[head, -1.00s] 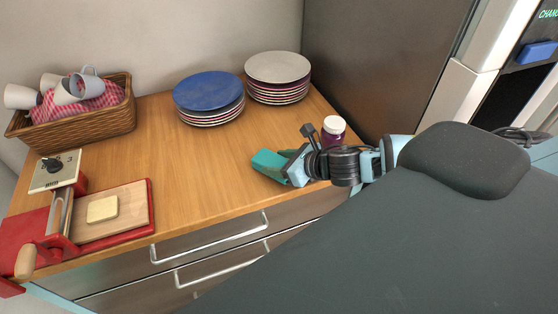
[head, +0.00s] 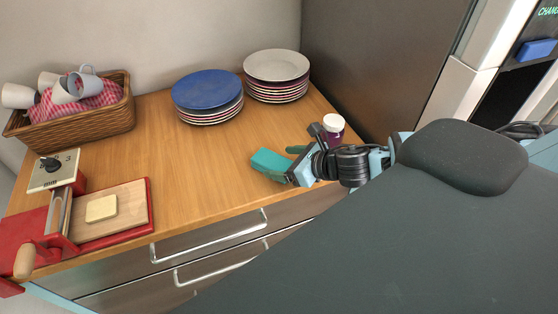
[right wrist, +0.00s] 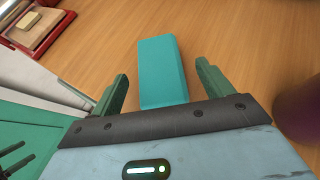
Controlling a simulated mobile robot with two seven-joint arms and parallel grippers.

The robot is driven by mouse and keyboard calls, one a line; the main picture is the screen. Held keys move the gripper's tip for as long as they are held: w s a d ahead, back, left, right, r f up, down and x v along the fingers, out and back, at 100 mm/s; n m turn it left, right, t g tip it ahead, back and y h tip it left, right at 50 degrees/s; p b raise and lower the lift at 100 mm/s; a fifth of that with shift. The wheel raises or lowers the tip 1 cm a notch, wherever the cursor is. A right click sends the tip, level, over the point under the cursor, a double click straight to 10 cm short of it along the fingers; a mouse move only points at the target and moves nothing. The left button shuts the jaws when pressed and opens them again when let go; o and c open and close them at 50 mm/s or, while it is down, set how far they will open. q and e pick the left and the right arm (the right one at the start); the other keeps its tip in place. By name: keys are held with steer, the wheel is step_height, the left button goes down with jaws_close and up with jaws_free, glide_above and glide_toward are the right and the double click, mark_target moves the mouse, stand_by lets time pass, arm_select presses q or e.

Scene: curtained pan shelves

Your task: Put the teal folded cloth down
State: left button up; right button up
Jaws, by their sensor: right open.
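The teal folded cloth (head: 269,162) lies on the wooden counter near its front edge, left of the purple jar. In the right wrist view the cloth (right wrist: 162,70) is a flat teal block resting on the wood. My right gripper (head: 289,164) is open, with its fingers (right wrist: 162,85) apart on either side of the cloth's near end and visible gaps between them and the cloth. The cloth's near end is partly hidden by the gripper body.
A purple jar with a white lid (head: 334,130) stands close behind my right gripper. Plate stacks, one blue-topped (head: 208,90) and one pale-topped (head: 277,66), stand at the back. A mug basket (head: 70,118) and a red-framed board (head: 130,226) are at left. The middle counter is clear.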

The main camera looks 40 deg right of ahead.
steer(key=shift+p+v, duration=0.3)
steer(key=shift+v, duration=2.5)
jaws_close()
